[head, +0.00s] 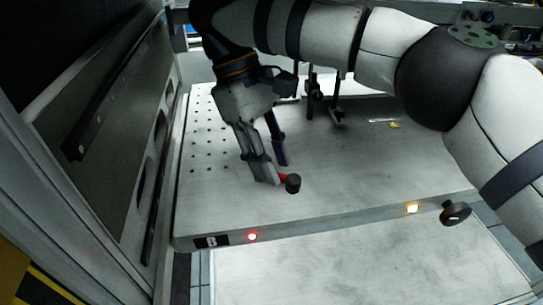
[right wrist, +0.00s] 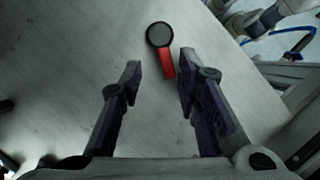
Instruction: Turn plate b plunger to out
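The plate (head: 330,180) carries a label B (head: 211,241) at the left of its front edge. A round black knob with a red bar (head: 293,183) stands on it near the front; it also shows in the right wrist view (right wrist: 160,36). I cannot tell for sure whether this is the plunger; another black knob (head: 455,213) sits at the front edge on the right. My right gripper (head: 273,171) is open and low over the plate, beside the red bar. In the right wrist view, the knob lies beyond the fingertips (right wrist: 159,68), and the red bar is close to the right finger. My left gripper is out of view.
A red light (head: 252,236) and an amber light (head: 412,208) glow on the front edge. Black posts (head: 314,95) stand toward the back. A grey wall panel (head: 125,120) with a rail bounds the left. The plate's front middle is clear.

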